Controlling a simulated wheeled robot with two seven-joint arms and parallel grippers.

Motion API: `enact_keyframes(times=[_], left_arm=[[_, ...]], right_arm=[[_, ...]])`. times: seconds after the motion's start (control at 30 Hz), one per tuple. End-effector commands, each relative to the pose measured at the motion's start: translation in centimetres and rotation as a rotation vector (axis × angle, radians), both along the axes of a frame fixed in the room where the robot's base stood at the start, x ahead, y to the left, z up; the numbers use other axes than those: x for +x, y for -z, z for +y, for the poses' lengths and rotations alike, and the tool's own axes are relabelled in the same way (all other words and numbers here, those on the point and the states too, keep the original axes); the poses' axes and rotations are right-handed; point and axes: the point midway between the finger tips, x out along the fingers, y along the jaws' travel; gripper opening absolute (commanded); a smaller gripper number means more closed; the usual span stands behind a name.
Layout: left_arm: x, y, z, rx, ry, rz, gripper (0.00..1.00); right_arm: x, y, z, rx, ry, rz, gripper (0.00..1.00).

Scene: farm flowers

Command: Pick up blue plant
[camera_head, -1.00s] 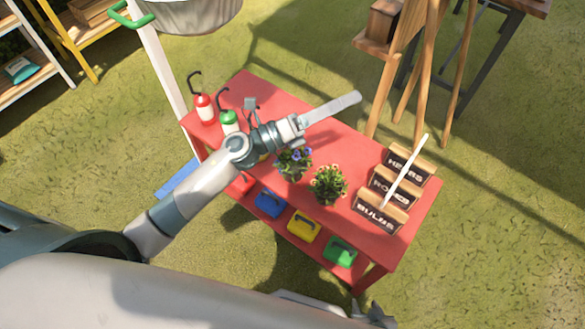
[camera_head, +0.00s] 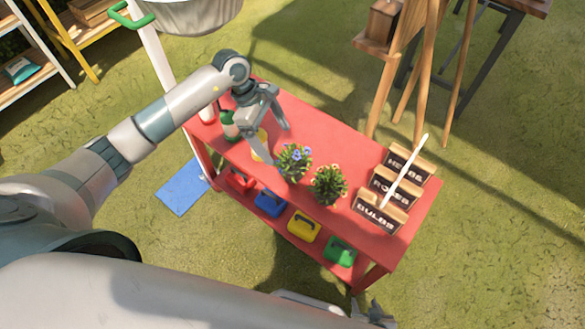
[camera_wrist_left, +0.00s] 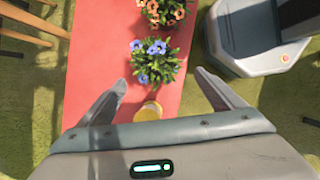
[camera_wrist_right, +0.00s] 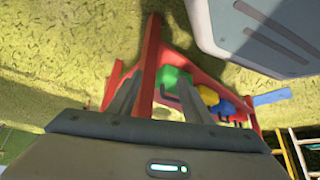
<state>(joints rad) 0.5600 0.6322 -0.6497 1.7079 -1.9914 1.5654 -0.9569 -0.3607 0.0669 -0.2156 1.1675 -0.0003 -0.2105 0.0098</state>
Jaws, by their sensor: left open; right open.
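The blue-flowered plant (camera_head: 294,161) stands upright on the red table (camera_head: 310,130), left of the orange-flowered plant (camera_head: 328,185). In the left wrist view the blue plant (camera_wrist_left: 153,61) shows ahead of the fingertips, between their lines. My left gripper (camera_head: 277,146) is open and empty, just left of the blue plant and apart from it. Its fingers also show in the left wrist view (camera_wrist_left: 161,80). My right gripper (camera_wrist_right: 160,82) is open and empty, low near the table's end and legs, away from the plants.
A yellow object (camera_head: 259,143) stands near my left fingers, partly hidden. A green-topped bottle (camera_head: 229,126) is behind the left gripper. Wooden signed boxes (camera_head: 381,211) fill the table's right end. Coloured cases, including a blue one (camera_head: 271,203), sit on the lower shelf.

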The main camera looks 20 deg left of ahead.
Motion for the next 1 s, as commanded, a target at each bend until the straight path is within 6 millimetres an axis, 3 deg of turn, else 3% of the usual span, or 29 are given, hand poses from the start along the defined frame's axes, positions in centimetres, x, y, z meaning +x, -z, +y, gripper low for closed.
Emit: enact_keyframes(times=[0.33,0.73,1.0], left_arm=[[0.0,0.6,-0.4,-0.005,-0.001,0.002,0.89],[0.0,5.3,-2.5,-0.006,-0.003,0.001,0.89],[0.0,6.3,-2.8,-0.005,-0.001,0.000,0.89]], right_arm=[[0.1,-0.3,0.1,0.002,0.000,-0.007,0.45],[1.0,-1.7,1.5,0.031,-0.011,-0.092,0.45],[1.0,-1.8,1.6,0.036,-0.013,-0.107,0.45]])
